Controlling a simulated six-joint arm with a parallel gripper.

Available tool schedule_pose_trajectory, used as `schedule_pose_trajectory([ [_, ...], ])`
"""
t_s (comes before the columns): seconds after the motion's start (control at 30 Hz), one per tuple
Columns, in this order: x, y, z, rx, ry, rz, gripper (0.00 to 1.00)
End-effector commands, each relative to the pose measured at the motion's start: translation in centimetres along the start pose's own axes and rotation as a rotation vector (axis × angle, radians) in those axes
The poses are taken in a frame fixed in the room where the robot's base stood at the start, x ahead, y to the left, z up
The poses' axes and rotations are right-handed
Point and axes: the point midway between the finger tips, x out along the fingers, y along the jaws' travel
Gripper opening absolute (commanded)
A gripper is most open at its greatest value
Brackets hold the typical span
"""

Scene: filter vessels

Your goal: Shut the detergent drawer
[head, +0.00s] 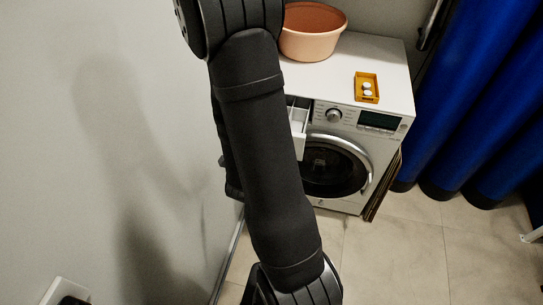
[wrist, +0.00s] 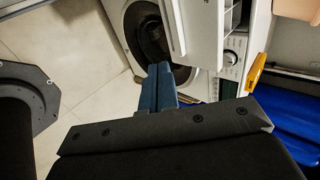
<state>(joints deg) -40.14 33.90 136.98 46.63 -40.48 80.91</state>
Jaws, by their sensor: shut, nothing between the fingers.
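The detergent drawer (head: 298,125) is pulled out from the upper left of the washing machine (head: 375,80). My arm hides part of it in the head view. In the wrist view the drawer (wrist: 203,32) is large and close, with its white front panel and open compartments showing. My gripper (wrist: 161,68) is shut and empty. In the picture its fingertips lie to the lower left of the drawer, over the machine's round door (wrist: 146,35); I cannot tell the exact gap. In the head view the gripper is hidden or out of frame.
On the machine's top stand an orange tub (head: 312,45) and a small yellow tray (head: 366,88) holding white round pieces. Blue curtain-like rolls (head: 480,100) stand at the right. A grey wall (head: 100,130) is at the left. The tiled floor (head: 400,255) in front is clear.

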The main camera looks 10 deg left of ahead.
Motion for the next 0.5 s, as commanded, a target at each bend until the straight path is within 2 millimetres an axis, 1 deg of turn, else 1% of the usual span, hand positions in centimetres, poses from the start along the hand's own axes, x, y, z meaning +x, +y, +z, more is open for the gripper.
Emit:
schedule_pose_trajectory([
  [0.17,1.0,0.1,-0.1,0.003,0.005,0.0,0.0],
  [0.27,2.2,0.1,-0.1,0.003,0.004,0.0,0.0],
  [0.5,5.7,0.1,-0.1,0.004,0.004,0.001,0.0],
])
